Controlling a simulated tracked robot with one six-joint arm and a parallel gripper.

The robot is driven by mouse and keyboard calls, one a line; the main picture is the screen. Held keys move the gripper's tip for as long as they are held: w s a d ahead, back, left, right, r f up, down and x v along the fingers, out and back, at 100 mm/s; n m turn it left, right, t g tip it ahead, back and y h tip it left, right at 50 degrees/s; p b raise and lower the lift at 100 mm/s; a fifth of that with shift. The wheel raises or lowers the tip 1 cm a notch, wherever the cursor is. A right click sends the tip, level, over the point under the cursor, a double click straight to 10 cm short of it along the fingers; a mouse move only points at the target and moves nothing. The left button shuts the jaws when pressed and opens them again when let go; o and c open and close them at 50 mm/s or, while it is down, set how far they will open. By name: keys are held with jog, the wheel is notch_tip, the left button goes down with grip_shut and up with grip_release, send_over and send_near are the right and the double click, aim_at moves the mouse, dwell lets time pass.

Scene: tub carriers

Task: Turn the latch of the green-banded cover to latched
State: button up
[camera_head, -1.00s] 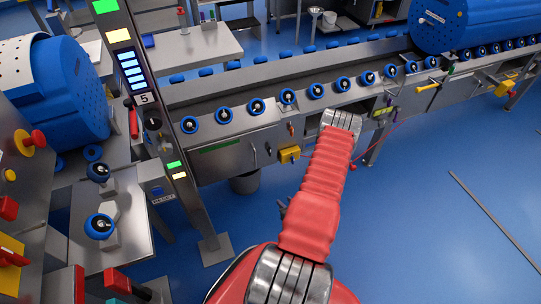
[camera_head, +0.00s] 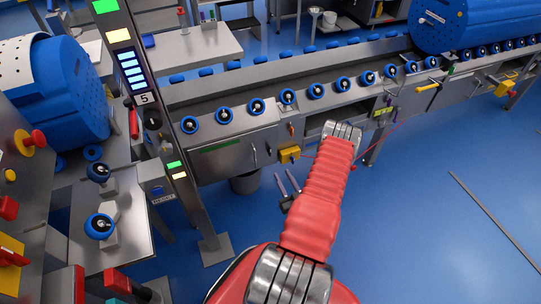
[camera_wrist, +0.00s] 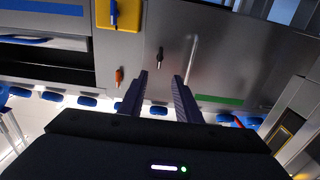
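The green-banded cover is a grey metal panel (camera_head: 236,153) on the side of the conveyor, with a green band (camera_head: 220,146) along its upper edge. In the wrist view the cover (camera_wrist: 228,65) appears upside down, with its green band (camera_wrist: 218,100) low on the right. A small dark latch (camera_wrist: 160,57) stands roughly upright on it, beside a silver bar handle (camera_wrist: 191,60). The latch also shows small in the head view (camera_head: 268,150). My gripper (camera_head: 284,173) is open and empty in front of and below the latch. In the wrist view its fingertips (camera_wrist: 160,75) lie either side of the latch's line, apparently not touching it.
A yellow block (camera_head: 289,154) and an orange lever (camera_head: 291,130) sit just right of the cover. A grey bin (camera_head: 245,182) stands beneath. The post with lit panels (camera_head: 131,70) rises at left. The blue floor (camera_head: 430,210) at right is mostly clear.

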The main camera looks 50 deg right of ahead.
aim_at(270, 153)
jog(key=x, duration=1.3)
jog(key=shift+w+d, duration=0.15)
jog(key=shift+w, duration=0.2)
jog(key=shift+c, duration=0.4)
grip_shut()
